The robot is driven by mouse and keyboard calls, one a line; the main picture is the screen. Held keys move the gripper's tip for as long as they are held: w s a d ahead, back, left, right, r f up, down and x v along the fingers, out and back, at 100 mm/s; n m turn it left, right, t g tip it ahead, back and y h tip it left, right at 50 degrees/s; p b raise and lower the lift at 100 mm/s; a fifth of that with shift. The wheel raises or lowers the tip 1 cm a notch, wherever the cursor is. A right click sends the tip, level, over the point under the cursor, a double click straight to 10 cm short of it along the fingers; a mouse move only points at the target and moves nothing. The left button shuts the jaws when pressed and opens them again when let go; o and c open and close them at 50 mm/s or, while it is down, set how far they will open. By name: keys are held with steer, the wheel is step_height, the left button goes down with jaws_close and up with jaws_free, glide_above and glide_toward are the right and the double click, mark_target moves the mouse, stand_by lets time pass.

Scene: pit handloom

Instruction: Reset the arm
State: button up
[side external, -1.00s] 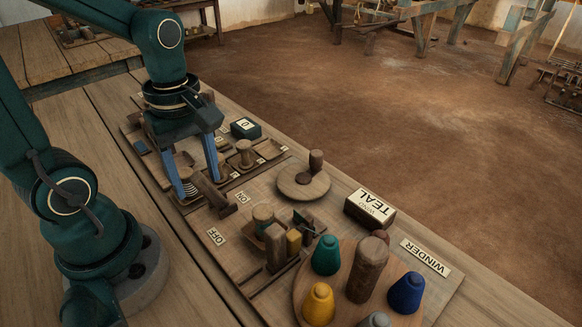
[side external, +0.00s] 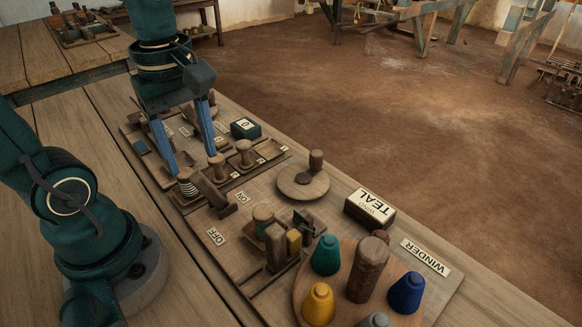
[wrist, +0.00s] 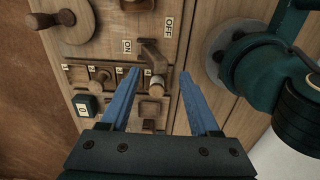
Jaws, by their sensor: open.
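My gripper (side external: 188,160) has two blue fingers that are apart with nothing between them. In the side view it hangs above the trays at the far end of the winder board. The wrist view also shows the open fingers (wrist: 158,72), pointing toward the trays. A bobbin with pale windings (side external: 187,184) stands near the left fingertip, apart from it as far as I can tell.
A lever (side external: 215,195) sits by the ON and OFF labels. A round crank (side external: 303,180), a TEAL block (side external: 369,209) and several coloured cones, one yellow (side external: 318,304), stand nearer the camera. A dark green box (side external: 245,128) is beyond the trays. The floor side is clear.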

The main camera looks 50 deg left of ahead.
steer(key=d+m+t, duration=0.1)
steer(key=m, duration=0.5)
steer(key=d+r+m+t, duration=0.1)
steer(key=m+t, duration=0.1)
steer(key=m, duration=0.4)
steer(key=d+m+t, duration=0.2)
steer(key=m, duration=0.3)
steer(key=shift+s+d+r+m, duration=0.1)
steer(key=shift+s+r+m, duration=0.15)
steer(key=shift+r+m, duration=0.15)
